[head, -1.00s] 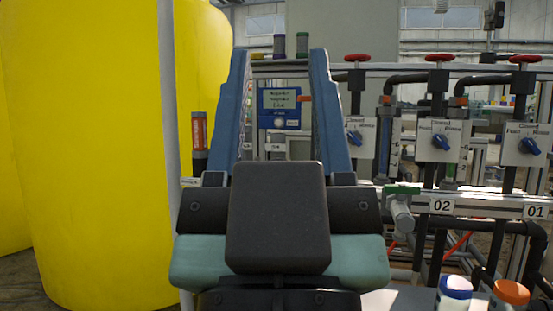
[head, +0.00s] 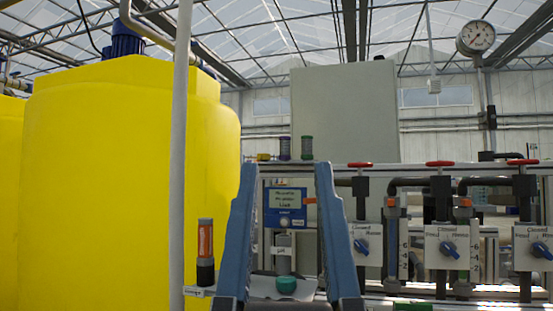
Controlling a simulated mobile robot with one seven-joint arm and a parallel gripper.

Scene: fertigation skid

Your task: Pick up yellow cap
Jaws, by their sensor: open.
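A small low yellow object (head: 263,157), probably the yellow cap, sits at the left end of the skid's top rail. It is too small to make out its shape clearly. My gripper (head: 286,168) points upward with its two blue fingers wide apart and nothing held between them. The left fingertip appears just below the yellow object in the picture. How far apart they are in depth cannot be told. My wrist is cut off by the bottom edge.
Beside the yellow object stand a purple-topped cylinder (head: 285,148) and a green-topped one (head: 307,148). A blue display unit (head: 285,208) and a teal round piece (head: 286,284) show between my fingers. Red-handled valves (head: 440,164) line the right; a large yellow tank (head: 120,190) fills the left.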

